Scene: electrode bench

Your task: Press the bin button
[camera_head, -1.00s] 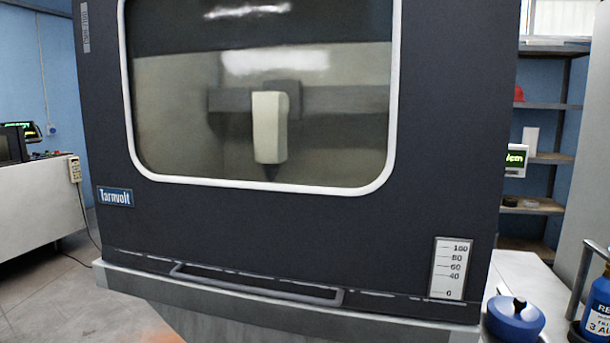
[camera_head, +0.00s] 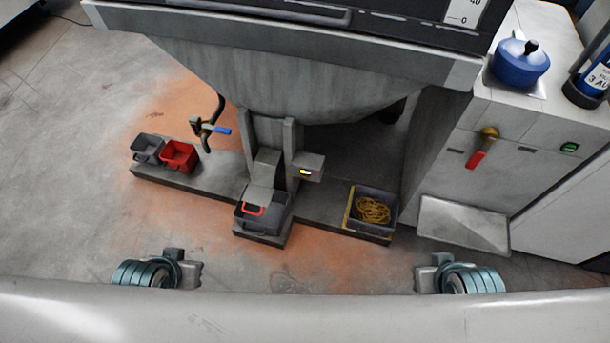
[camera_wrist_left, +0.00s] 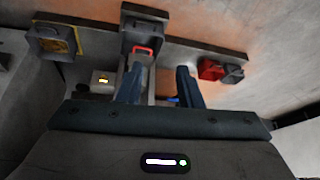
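A small grey box with a lit yellow button (camera_head: 306,171) is fixed beside the grey post under the machine. It also shows in the left wrist view (camera_wrist_left: 103,81), left of my fingers. A dark grey bin (camera_head: 262,214) with a red handle stands at the foot of the chute, left of and below the button box. My left gripper (camera_wrist_left: 158,88) is open and empty, its two fingers apart; in the head view only part of that wrist shows, low at left, well away from the button. My right wrist (camera_head: 430,277) shows low at right; its fingers cannot be made out.
A red bin (camera_head: 179,156) and a grey bin (camera_head: 147,149) stand on the plinth at left. A box of yellow coils (camera_head: 373,210) stands at right. A blue-handled valve (camera_head: 213,130) hangs at left. A cabinet with a red lever (camera_head: 477,157) stands far right. The front floor is clear.

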